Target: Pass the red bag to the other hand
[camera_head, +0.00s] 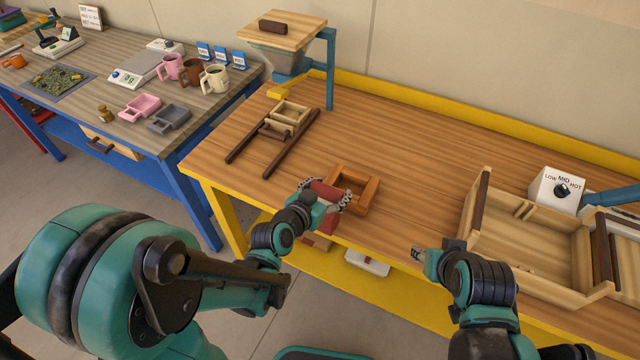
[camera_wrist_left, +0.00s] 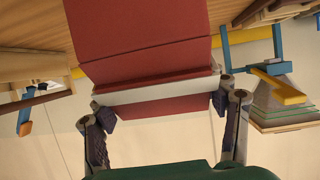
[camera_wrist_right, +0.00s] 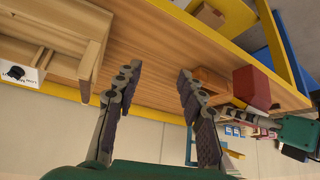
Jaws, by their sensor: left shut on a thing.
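The red bag (camera_head: 321,191) is in my left gripper (camera_head: 327,200), above the front edge of the wooden table. In the left wrist view the bag (camera_wrist_left: 145,45) fills the upper middle, with a finger (camera_wrist_left: 166,102) at each side of its pale-edged end. The fingers are shut on it. My right gripper (camera_head: 428,254) is right of the bag and apart from it, near the table's front edge. In the right wrist view its fingers (camera_wrist_right: 156,82) are spread with nothing between them, and the bag (camera_wrist_right: 252,88) shows to their right.
A small brown wooden frame (camera_head: 371,194) sits just behind the bag. A large wooden tray (camera_head: 478,240) is right of my right gripper, with a LOW-MID-HOT dial box (camera_head: 554,190) behind it. The table middle is clear.

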